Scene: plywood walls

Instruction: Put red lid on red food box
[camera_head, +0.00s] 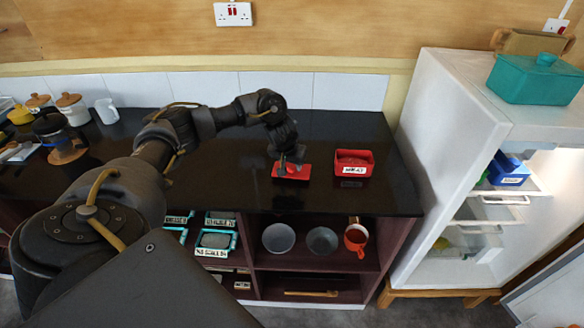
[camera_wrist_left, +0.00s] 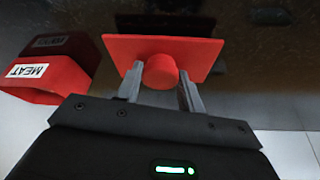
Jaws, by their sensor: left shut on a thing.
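The red food box (camera_head: 354,163), labelled MEAT, stands upright on the black counter (camera_head: 340,125), with its open top facing up. It also shows at the left of the left wrist view (camera_wrist_left: 48,80). The flat red lid (camera_head: 291,172) is just left of the box in the head view, apart from it. My left gripper (camera_head: 290,160) is over the lid. In the left wrist view my left gripper (camera_wrist_left: 160,85) has its fingers on either side of the lid's round knob (camera_wrist_left: 160,72), shut on it. I cannot tell whether the lid touches the counter. My right gripper is out of view.
An open white fridge (camera_head: 450,130) stands right of the counter, with a teal pot (camera_head: 535,78) on top. Jars (camera_head: 72,108) stand at the far left. The counter behind the box is clear.

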